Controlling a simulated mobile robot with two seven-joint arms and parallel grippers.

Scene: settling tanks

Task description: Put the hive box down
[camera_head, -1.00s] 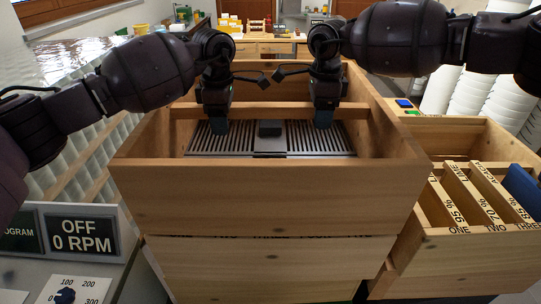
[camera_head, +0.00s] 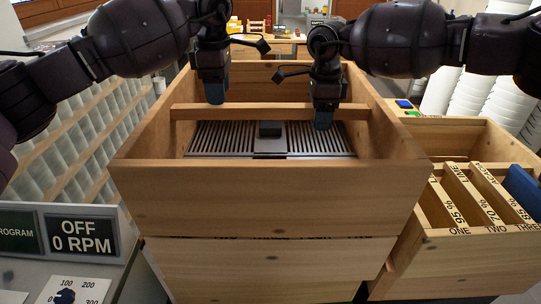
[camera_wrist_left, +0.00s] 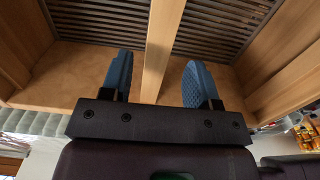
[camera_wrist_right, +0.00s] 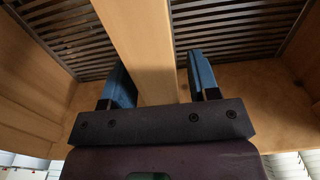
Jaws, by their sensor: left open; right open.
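The hive box (camera_head: 270,200) is an open wooden box on top of another wooden box (camera_head: 265,265). A wooden bar (camera_head: 268,112) crosses its inside above a dark slatted grid (camera_head: 222,138). My left gripper (camera_head: 215,94) is open above the bar's left part. In the left wrist view the bar (camera_wrist_left: 160,45) passes between its parted blue fingers. My right gripper (camera_head: 323,118) is open at the bar's right part, lower than the left one. In the right wrist view the bar (camera_wrist_right: 140,45) lies between its parted fingers, with gaps visible.
A lower wooden crate (camera_head: 465,250) with labelled frames stands to the right. A grey control panel (camera_head: 75,225) reading OFF, 0 RPM is at the left. A table (camera_head: 270,47) with small items stands behind.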

